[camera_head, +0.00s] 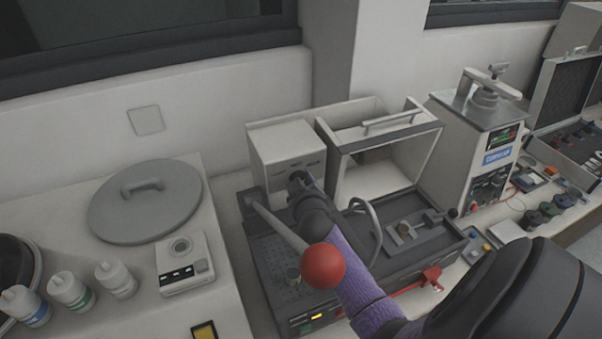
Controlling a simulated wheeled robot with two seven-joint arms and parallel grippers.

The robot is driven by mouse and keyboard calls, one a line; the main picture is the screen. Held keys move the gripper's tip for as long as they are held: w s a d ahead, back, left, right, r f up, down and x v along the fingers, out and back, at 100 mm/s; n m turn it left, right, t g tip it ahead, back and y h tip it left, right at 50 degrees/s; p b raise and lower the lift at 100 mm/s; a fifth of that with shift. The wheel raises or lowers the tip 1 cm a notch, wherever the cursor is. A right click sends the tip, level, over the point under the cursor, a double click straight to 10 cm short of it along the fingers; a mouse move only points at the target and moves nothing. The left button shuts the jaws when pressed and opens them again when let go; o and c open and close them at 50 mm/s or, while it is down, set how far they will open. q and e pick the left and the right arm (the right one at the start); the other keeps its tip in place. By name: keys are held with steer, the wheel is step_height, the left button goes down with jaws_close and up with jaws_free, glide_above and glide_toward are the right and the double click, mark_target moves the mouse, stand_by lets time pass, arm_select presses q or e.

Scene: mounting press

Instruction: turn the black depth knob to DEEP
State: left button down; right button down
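A light grey box housing (287,148) stands at the back of the dark machine, with small dark markings on its front face. My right arm, in a purple sleeve, reaches in from the lower right to this face. My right gripper (301,182) is at the face, between the markings. The dark shape there blends with the gripper, so I cannot separate the black depth knob from the fingers. The knob's pointer and the word DEEP cannot be read. Whether the fingers are open or shut does not show. My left gripper is not in view.
A lever with a red ball (322,265) stands close left of my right forearm. A framed hood with a handle (393,122) is right of the housing. A curved grey tube (368,228) and a clamp (408,231) lie right of the forearm. A round lid (145,203) rests at left.

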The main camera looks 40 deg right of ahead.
steer(key=m+y+p, duration=0.1)
steer(key=m+p, duration=0.1)
steer(key=shift+r+y+p, duration=0.15)
steer(key=shift+y+p, duration=0.15)
steer(key=shift+s+d+m+y+p, duration=0.1)
steer(key=shift+m+y+p, duration=0.6)
steer(key=shift+m, duration=0.3)
steer(key=shift+f, duration=0.2)
steer(key=shift+c, duration=0.6)
jaws_free()
steer(key=shift+r, duration=0.1)
steer(key=p+v, duration=0.2)
steer(key=v, duration=0.8)
steer(key=shift+f, duration=0.2)
